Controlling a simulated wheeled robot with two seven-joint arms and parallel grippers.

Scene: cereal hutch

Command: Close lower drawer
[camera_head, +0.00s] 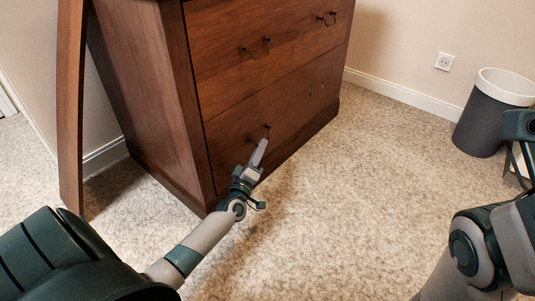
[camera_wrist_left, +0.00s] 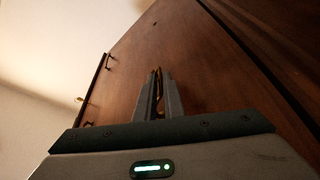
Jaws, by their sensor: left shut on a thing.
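The lower drawer (camera_head: 285,105) is the bottom wooden front of a brown cabinet. Its front looks about flush with the cabinet in the head view; a small gap is hard to judge. My left gripper (camera_head: 262,146) reaches its left part, at a small brass handle (camera_head: 267,127). In the left wrist view, the fingers (camera_wrist_left: 158,92) are closed on the brass handle (camera_wrist_left: 157,74), close to the wooden front (camera_wrist_left: 205,70). The fingers partly hide this handle. My right arm shows at the right of the head view, but its fingertips are not visible.
The upper drawer (camera_head: 225,30) with brass handles is above. A tall wooden panel (camera_head: 72,110) stands left of the cabinet. A grey bin (camera_head: 488,120) stands at the right by the wall. The carpet (camera_head: 330,210) in front of the cabinet is clear.

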